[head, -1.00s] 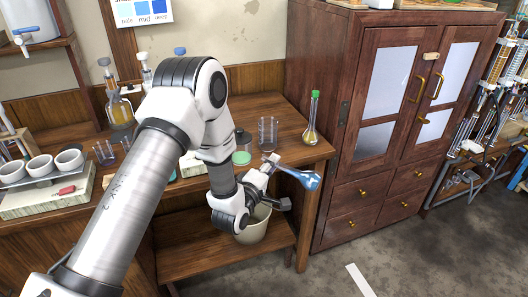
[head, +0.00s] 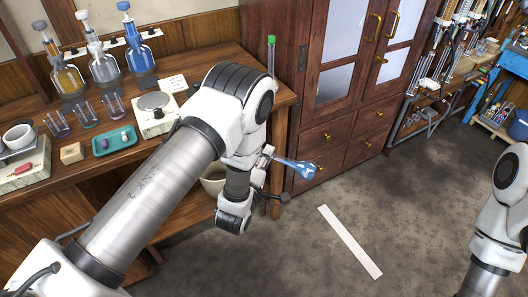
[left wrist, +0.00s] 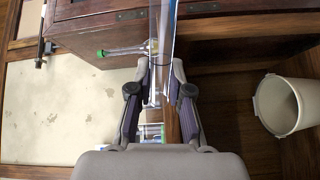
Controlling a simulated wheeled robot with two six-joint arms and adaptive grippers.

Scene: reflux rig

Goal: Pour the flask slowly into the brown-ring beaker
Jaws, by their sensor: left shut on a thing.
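My left gripper (head: 268,157) is shut on a clear glass flask with blue liquid (head: 301,167). The flask lies nearly level, its blue bulb end pointing right, beyond the table's right edge in the head view. In the left wrist view the flask (left wrist: 163,35) runs up from between the two fingers (left wrist: 158,92). I cannot make out a beaker with a brown ring. Several small beakers (head: 86,113) stand at the left of the table, their ring colours too small to tell. My arm hides the table's right part. My right arm shows at the right edge, its gripper out of frame.
A green-capped flask (head: 271,55) stands at the table's right end; it also shows in the left wrist view (left wrist: 125,51). A balance (head: 154,112), a teal tray (head: 114,140) and stoppered bottles (head: 104,62) fill the table. A pale bucket (left wrist: 278,106) sits below.

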